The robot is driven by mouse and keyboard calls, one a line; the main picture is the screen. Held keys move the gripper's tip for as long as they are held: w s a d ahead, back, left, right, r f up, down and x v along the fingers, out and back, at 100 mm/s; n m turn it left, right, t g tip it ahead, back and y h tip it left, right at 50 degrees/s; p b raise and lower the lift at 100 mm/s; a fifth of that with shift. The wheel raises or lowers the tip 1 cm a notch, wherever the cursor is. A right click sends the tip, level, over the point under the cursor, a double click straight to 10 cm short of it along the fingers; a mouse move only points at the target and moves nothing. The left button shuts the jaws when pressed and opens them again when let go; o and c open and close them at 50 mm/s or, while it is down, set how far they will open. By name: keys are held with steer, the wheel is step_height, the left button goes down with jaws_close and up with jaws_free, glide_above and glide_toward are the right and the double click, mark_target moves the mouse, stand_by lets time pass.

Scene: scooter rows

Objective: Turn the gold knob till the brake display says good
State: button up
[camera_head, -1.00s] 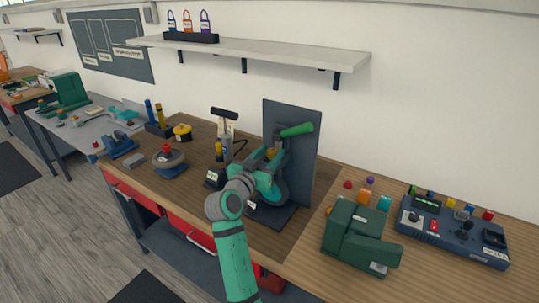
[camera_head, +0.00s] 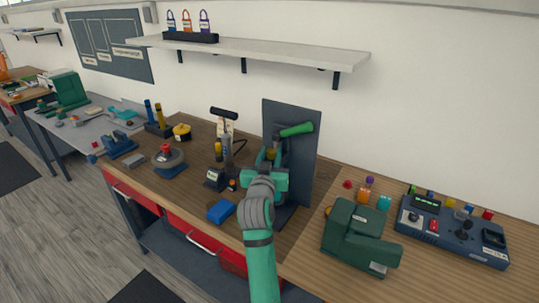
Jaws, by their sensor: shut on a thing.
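My gripper (camera_head: 268,160) is up against the brake stand (camera_head: 292,125), which has a dark upright plate and a green lever. Gold shows at its far end, and it appears shut on the gold knob (camera_head: 262,155). Most of the knob and the fingertips are hidden by my gripper and wrist. A small dark display box (camera_head: 215,179) stands left of my arm on the bench. Its text is too small to read.
A blue block (camera_head: 221,211) lies left of my forearm. A green machine (camera_head: 358,235) and a dark blue control box (camera_head: 453,230) stand at the right. A disc on a blue base (camera_head: 168,160) and an upright pump (camera_head: 227,150) are at the left.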

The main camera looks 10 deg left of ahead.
steer(key=shift+d+n+y, duration=0.25)
steer(key=shift+n+y, duration=0.85)
steer(key=shift+y, duration=0.7)
steer(key=shift+r+n+y, duration=0.1)
steer(key=shift+n+y, duration=0.2)
steer(key=shift+y, duration=0.1)
steer(key=o, duration=1)
steer(key=shift+o, duration=0.2)
steer(key=v, duration=1)
steer(key=shift+s, duration=0.35)
steer(key=shift+r, duration=0.15)
